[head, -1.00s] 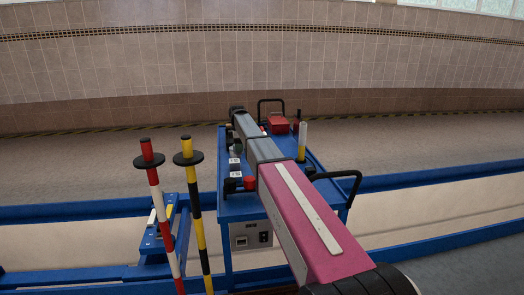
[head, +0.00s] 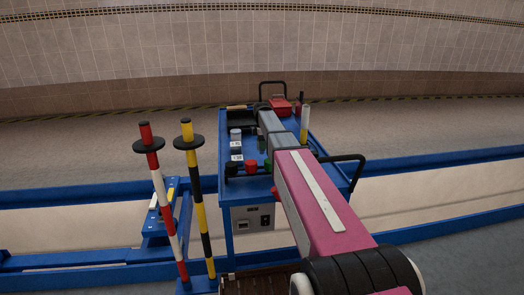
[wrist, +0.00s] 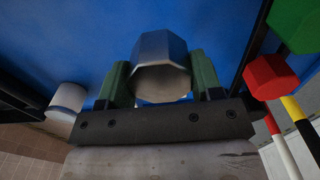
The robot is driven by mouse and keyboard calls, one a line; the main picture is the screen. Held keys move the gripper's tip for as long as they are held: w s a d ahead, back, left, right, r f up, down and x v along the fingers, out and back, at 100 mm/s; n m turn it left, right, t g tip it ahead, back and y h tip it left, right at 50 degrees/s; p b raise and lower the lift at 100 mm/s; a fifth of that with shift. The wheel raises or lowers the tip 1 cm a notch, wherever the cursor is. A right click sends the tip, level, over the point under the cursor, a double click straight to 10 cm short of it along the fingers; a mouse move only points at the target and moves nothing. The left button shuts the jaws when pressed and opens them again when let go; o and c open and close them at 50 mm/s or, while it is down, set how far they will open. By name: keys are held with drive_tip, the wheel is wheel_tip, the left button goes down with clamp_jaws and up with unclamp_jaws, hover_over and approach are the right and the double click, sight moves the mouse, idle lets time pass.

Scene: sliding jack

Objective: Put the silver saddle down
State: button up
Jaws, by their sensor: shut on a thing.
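The silver saddle (wrist: 160,66) is a grey metal eight-sided piece with a round hollow end. In the wrist view my gripper (wrist: 160,84) is shut on it, with a green-padded finger on each side. A blue surface lies behind the saddle. I cannot tell whether the saddle touches it. In the head view my arm reaches over the blue trolley (head: 221,185), and the arm hides the saddle and most of the gripper.
A red knob (head: 251,166) stands at the trolley's near edge, with a green one (wrist: 296,25) close by. Pale labelled cylinders (head: 237,153) stand left of my arm. A red case (head: 280,106), a clear-and-yellow tube (head: 304,124) and black handles (head: 340,160) flank it. Striped poles (head: 196,190) stand front left.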

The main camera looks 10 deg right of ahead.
drive_tip(key=shift+f, duration=2)
drive_tip(key=o, duration=1.1)
drive_tip(key=shift+f, duration=0.15)
wheel_tip(320, 180, up, 12)
drive_tip(key=shift+r, duration=0.2)
drive_tip(key=shift+s, duration=0.1)
